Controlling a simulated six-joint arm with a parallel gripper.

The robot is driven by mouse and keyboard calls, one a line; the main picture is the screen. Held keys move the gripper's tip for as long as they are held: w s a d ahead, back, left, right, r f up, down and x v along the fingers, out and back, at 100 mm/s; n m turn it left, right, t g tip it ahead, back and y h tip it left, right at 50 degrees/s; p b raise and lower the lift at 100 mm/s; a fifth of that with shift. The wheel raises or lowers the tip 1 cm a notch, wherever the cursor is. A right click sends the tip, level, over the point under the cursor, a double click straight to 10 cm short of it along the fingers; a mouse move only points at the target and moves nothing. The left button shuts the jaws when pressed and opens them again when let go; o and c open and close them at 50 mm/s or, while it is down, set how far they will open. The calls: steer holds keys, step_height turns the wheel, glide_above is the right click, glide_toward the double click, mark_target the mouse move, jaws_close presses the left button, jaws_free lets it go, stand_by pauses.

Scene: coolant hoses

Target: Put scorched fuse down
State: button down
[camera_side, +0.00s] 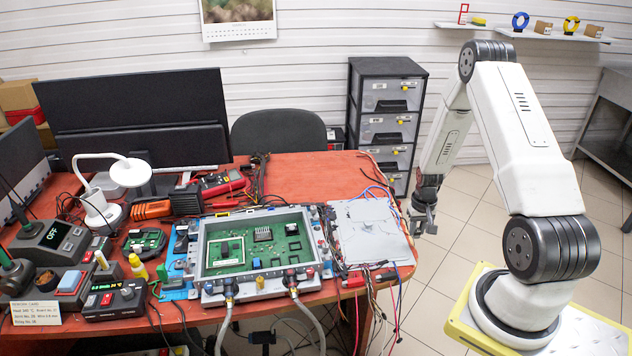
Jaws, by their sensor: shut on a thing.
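My gripper (424,226) hangs pointing down just past the right edge of the red table, beside the grey-white panel (365,228). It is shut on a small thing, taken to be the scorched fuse. The fuse is too small and too hidden by the dark fingers to make out. The open grey housing with green circuit boards (225,254) lies on the table to the left of my gripper. Two hoses (295,290) run from the front of this housing down over the table edge.
Loose wires and red connectors (352,280) lie along the table's right front. Monitors (130,120), a white lamp (100,208) and soldering gear crowd the left. A drawer cabinet (387,115) stands behind. The red table top (300,180) is clear at the back right.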

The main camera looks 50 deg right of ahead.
mark_target(415, 236)
steer(key=shift+w+d+f, duration=0.1)
steer(key=shift+w+f, duration=0.05)
steer(key=shift+f, duration=1.6)
steer(key=shift+f, duration=0.1)
steer(key=c, duration=0.5)
jaws_free()
steer(key=shift+c, duration=0.2)
steer(key=shift+r, duration=6.15)
